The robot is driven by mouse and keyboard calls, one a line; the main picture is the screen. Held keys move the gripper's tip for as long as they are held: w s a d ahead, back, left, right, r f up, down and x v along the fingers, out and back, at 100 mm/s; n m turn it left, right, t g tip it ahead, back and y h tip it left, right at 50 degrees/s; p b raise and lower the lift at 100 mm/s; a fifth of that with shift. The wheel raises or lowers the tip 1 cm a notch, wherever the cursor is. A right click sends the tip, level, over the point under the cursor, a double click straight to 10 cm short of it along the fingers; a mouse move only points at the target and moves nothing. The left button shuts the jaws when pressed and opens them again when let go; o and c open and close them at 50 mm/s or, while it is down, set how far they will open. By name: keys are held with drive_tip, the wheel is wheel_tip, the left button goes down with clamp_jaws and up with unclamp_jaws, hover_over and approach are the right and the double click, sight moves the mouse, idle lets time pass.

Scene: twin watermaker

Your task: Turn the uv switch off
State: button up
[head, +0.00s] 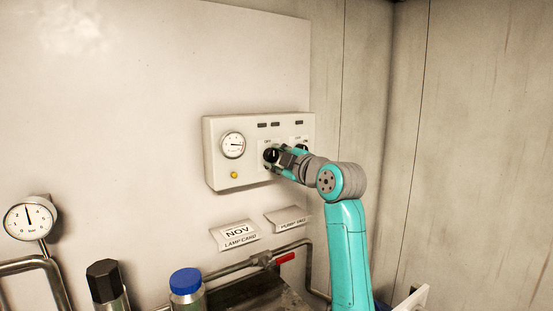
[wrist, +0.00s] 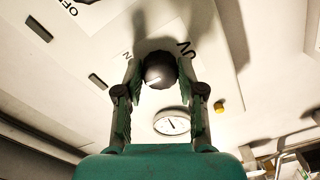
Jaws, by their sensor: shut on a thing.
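The UV switch is a round dark knob (wrist: 160,72) with a pale pointer line, beside a "UV" label (wrist: 185,48) in the wrist view. It is on the front of a white control panel (head: 225,172) on the wall. My gripper (head: 272,156) reaches the panel from the right in the head view. In the wrist view its two green fingers stand on either side of the knob, shut on it. In the head view the fingers cover most of the knob and its markings.
The panel also carries a round gauge (head: 233,145), a yellow button (head: 234,175) and dark slots along its top. Part of another control (head: 303,147) shows behind my gripper. Below are two cards (head: 237,235), pipes with a red valve handle (head: 285,258) and a blue-capped bottle (head: 186,283).

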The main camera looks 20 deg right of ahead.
idle(0.3)
drive_tip(key=o, duration=1.1)
drive_tip(key=shift+o, duration=0.2)
drive_tip(key=v, duration=1.2)
